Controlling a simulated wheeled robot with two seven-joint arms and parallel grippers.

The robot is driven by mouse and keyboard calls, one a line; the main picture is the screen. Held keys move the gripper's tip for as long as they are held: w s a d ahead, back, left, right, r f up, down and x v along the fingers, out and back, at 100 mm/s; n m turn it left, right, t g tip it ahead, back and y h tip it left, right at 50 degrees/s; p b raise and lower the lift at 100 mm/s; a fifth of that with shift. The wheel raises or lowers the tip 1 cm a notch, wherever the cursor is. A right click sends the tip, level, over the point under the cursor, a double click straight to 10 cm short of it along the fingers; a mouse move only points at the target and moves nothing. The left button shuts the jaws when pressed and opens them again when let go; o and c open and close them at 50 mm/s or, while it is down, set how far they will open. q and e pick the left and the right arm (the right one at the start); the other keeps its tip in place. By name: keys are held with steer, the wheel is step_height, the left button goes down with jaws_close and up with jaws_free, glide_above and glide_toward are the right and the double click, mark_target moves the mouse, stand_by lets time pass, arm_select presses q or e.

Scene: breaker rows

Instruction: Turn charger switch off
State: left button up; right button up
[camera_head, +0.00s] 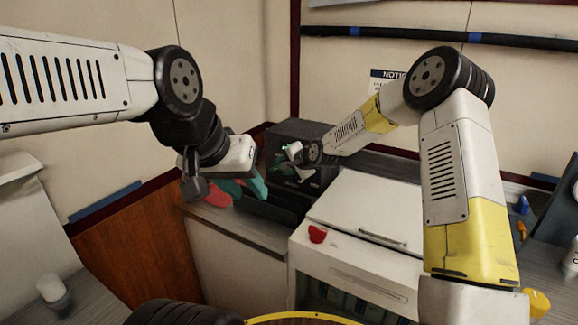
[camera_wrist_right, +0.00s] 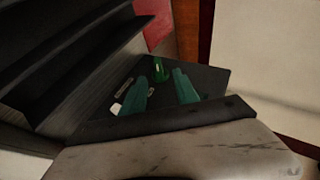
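The charger (camera_head: 300,132) is a dark box on the counter at the back, near the corner. In the right wrist view its dark panel (camera_wrist_right: 205,77) carries a small green switch (camera_wrist_right: 158,70). My right gripper (camera_head: 290,164) is in front of the charger. Its two teal fingertips (camera_wrist_right: 160,92) are apart in the right wrist view, with the green switch beyond the gap; contact is not visible. My left gripper (camera_head: 245,186) hangs to the left of the charger, with its teal fingers apart and nothing visible between them.
A red thing (camera_head: 218,194) shows beside my left gripper, partly hidden. A dark tray-like part (camera_head: 268,206) lies below the charger. A white cabinet (camera_head: 365,215) with a red knob (camera_head: 317,234) stands in front. A notice sign (camera_head: 385,80) is on the wall.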

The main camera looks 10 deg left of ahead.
mark_target(276, 169)
steer(key=x, duration=0.7)
steer(key=shift+w+a+f, duration=0.1)
steer(key=shift+w+f, duration=0.05)
steer(key=shift+f, duration=0.15)
jaws_close()
